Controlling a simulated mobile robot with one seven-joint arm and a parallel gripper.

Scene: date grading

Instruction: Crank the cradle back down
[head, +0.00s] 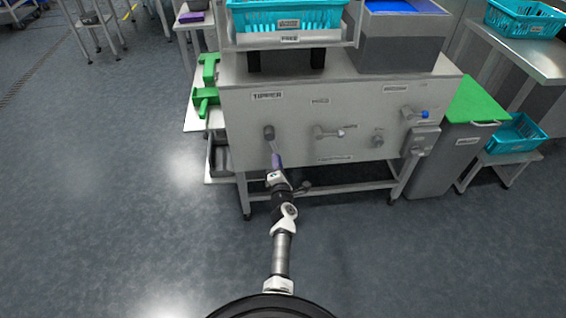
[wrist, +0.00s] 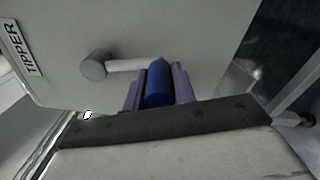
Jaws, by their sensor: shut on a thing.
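The tipper (head: 300,103) is a grey cabinet with a labelled front panel. Its crank hub (head: 269,132) is at the left of the panel, and the crank arm runs down from it to my gripper (head: 277,160). In the wrist view the round hub (wrist: 93,67) and pale crank arm (wrist: 130,65) lead to a blue handle grip (wrist: 158,83). My gripper's purple fingers (wrist: 158,92) are shut around this grip, one on each side. The grey cradle (head: 330,42) stands above the tipper top on two dark posts, with a teal crate (head: 290,18) on it.
Other knobs and levers (head: 328,132) project from the panel to the right. Green parts (head: 207,98) stick out at the left. A grey bin with a green lid (head: 470,105) stands at the right. The floor (head: 120,220) at the left is clear.

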